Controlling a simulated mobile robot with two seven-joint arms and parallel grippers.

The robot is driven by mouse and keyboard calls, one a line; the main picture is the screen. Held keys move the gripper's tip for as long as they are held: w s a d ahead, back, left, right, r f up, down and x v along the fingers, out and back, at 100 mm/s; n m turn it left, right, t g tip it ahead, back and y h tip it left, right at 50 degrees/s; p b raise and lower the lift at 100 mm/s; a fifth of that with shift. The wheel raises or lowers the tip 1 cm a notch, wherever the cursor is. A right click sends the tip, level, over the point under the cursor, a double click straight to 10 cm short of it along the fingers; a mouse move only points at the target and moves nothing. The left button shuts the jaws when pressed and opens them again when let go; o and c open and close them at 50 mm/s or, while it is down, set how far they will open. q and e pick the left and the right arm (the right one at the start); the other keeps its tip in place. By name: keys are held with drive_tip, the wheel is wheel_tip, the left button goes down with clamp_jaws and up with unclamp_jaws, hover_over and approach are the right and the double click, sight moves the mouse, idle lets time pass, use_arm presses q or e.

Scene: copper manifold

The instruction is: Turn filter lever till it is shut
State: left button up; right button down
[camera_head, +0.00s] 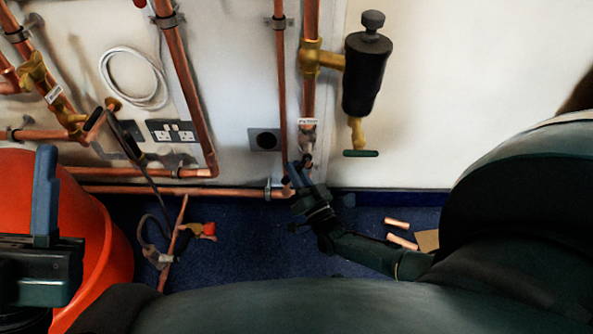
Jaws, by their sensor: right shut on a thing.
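A small valve (307,138) sits on the vertical copper pipe below the brass tee, under a white label (308,121) too small to read surely. My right gripper (299,174) reaches up to it from below, its blue fingers shut at the valve's lower end. The gripped part, apparently the filter lever, is mostly hidden by the fingers, so its angle is unclear. The black filter body (366,75) hangs to the right of the pipe. My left gripper (45,195) is at the left edge; only one blue finger shows clearly.
A green-handled brass drain valve (359,145) hangs under the filter. An orange bucket (112,245) stands at left. Copper offcuts (400,240) and a pipe piece with a red-handled fitting (203,230) lie on the blue floor. A horizontal pipe (160,191) runs low along the wall.

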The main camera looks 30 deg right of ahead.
drive_tip(key=c, duration=1.4)
unclamp_jaws()
